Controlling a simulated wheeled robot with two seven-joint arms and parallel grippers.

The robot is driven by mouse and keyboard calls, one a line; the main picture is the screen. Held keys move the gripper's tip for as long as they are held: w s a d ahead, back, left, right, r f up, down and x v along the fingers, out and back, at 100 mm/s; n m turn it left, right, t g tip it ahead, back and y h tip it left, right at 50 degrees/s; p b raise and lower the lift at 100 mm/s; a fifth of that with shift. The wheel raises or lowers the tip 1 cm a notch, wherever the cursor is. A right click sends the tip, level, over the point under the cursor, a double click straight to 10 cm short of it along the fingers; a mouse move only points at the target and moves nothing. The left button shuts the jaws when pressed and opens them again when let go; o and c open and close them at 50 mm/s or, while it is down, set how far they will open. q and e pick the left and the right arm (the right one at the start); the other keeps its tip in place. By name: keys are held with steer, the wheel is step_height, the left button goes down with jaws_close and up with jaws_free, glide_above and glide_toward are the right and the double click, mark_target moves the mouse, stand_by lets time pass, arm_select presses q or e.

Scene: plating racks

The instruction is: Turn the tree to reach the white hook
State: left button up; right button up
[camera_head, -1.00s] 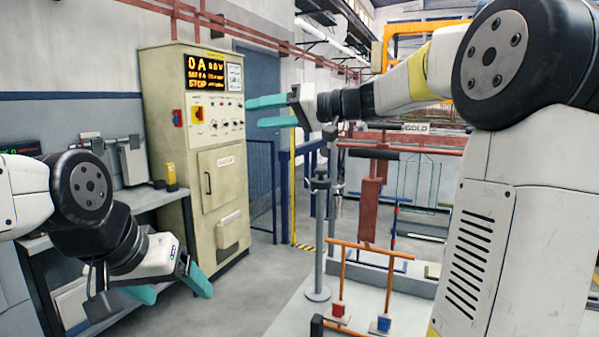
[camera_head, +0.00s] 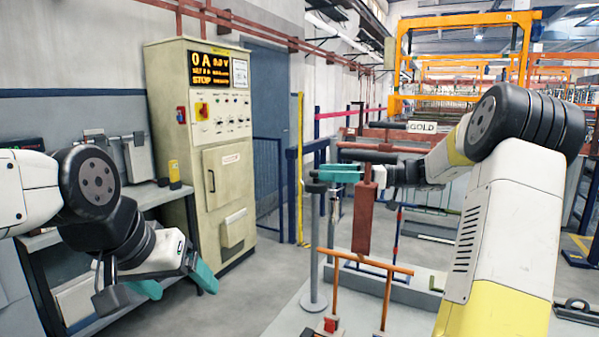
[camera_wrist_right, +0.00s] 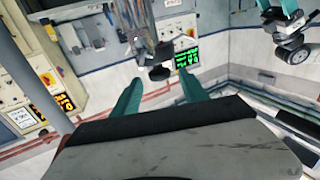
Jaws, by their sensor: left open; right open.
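A slim grey stand (camera_head: 315,240) with a round floor base and a dark disc on top, which may be the tree, stands at the middle of the head view. My right gripper (camera_head: 322,173) is open, its teal fingers level beside the stand's top; I cannot tell whether they touch it. In the right wrist view, a grey upright (camera_wrist_right: 143,35) and a black round knob (camera_wrist_right: 160,73) show beyond the two spread fingers (camera_wrist_right: 160,79). I cannot make out a white hook. My left gripper (camera_head: 182,288) is open and empty, low at the left, away from the stand.
A beige control cabinet (camera_head: 228,180) and a grey bench (camera_head: 160,192) stand at the left. Near the stand are a red upright block (camera_head: 363,222) under a black bar (camera_head: 368,156) and an orange frame (camera_head: 362,261) with a red block. Open floor lies before the cabinet.

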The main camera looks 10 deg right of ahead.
steer(key=a, duration=0.3)
steer(key=w+a, duration=0.1)
steer(key=a, duration=0.2)
steer(key=shift+w+a, duration=0.15)
steer(key=shift+a, duration=0.05)
jaws_close()
stand_by(1.2)
